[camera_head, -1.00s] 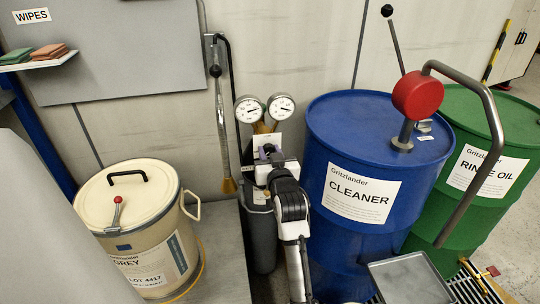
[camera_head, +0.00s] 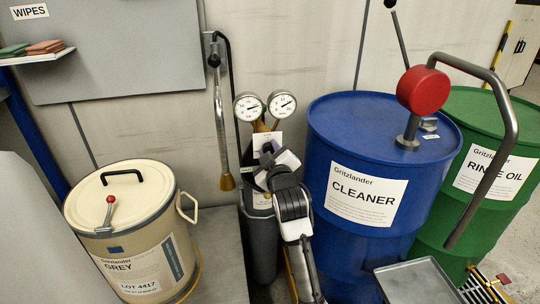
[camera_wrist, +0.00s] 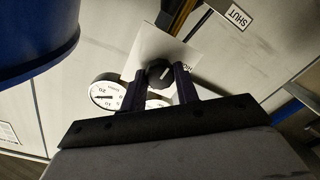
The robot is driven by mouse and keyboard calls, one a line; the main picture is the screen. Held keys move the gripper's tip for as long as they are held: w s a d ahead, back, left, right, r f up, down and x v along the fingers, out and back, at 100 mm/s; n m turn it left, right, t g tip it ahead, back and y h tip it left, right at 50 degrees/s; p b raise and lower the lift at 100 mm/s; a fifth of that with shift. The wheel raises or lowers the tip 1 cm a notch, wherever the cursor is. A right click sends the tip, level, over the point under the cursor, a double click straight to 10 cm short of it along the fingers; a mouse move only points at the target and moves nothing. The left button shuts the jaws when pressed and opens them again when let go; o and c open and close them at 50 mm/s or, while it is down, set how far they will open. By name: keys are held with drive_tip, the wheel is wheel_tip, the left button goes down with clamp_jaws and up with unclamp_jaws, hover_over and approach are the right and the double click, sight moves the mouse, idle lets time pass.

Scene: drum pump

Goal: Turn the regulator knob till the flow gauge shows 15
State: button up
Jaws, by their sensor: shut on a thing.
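Two round white gauges stand side by side above a grey gas cylinder (camera_head: 262,245): a left gauge (camera_head: 249,107) and a right gauge (camera_head: 282,104). Their dials are too small in the head view to read exactly. The dark round regulator knob (camera_wrist: 159,75) has a pale mark. My gripper (camera_wrist: 161,70) is shut on the knob, one finger on each side. In the head view my gripper (camera_head: 266,160) is below the gauges, and my wrist hides the knob.
A blue CLEANER drum (camera_head: 330,245) with a red-topped pump (camera_head: 423,91) stands close right of my arm. A green RINSE OIL drum (camera_head: 480,215) is behind it. A cream GREY drum (camera_head: 125,225) stands further left.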

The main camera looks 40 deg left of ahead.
drive_tip(key=shift+n, duration=0.3)
drive_tip(key=o, duration=1)
drive_tip(key=shift+c, duration=0.2)
drive_tip(key=b+v, duration=0.2)
drive_tip(key=v, duration=1.2)
drive_tip(key=shift+b, duration=0.3)
